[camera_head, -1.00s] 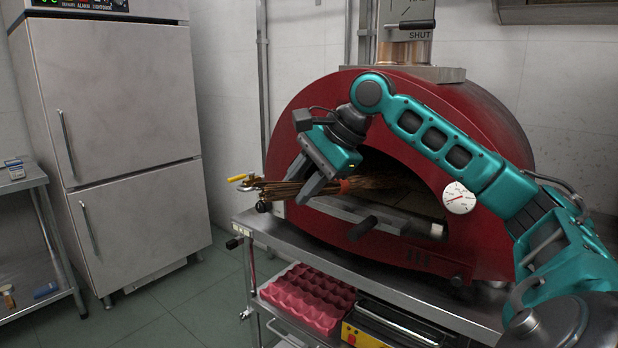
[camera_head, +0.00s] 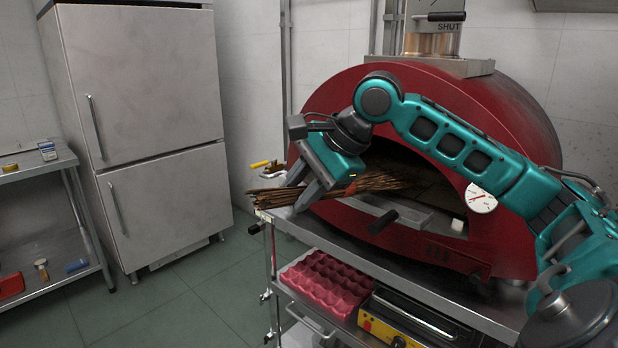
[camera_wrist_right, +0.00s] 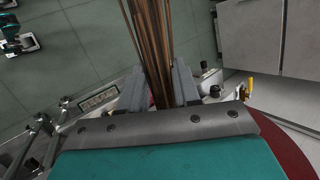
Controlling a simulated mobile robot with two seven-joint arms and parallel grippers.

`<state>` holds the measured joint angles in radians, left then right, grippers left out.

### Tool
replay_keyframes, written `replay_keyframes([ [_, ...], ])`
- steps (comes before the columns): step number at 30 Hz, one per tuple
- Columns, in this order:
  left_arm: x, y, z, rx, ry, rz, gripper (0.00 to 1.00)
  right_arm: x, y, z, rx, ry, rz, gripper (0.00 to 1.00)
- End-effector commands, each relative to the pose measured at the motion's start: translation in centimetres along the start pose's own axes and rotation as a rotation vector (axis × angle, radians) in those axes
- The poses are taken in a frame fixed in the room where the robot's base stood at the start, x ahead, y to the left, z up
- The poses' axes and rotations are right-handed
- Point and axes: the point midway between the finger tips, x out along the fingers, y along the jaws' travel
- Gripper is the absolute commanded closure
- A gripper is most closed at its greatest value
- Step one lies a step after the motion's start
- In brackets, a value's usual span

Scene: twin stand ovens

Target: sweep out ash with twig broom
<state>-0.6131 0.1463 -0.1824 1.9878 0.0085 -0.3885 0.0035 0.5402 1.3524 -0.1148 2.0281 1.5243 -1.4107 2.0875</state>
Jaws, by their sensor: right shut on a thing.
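The twig broom (camera_head: 380,182) is a bundle of brown twigs with an orange-red binding. My right gripper (camera_head: 308,198) is shut on it, left of the binding. The broom lies sideways across the mouth of the red dome oven (camera_head: 520,130), with its fanned end inside the mouth at right. Its other end sticks out to the left past the oven. In the right wrist view the broom (camera_wrist_right: 150,45) runs up from between the fingers. Ash cannot be made out in the dark mouth. A small teal part, probably of my left arm, shows in the wrist view's corner; its jaw state is unclear.
A dark-handled bar (camera_head: 383,222) juts out in front. The steel stand (camera_head: 470,305) holds a pink egg tray (camera_head: 325,283) below. A tall steel cabinet (camera_head: 150,90) stands left, with open floor between.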

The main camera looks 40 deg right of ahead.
Motion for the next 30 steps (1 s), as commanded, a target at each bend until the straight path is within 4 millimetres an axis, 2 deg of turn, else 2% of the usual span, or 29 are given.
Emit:
replay_keyframes([
  [24, -2.9, 0.0, -4.2, -0.001, 0.0, 0.0, 0.57, 0.9, 0.6, 5.3, -0.001, -0.001, 0.001, 1.0],
  [30, -2.9, 0.0, -4.2, -0.001, 0.0, 0.0, 0.57, 1.3, 0.8, 5.6, 0.0, 0.0, 0.0, 1.0],
])
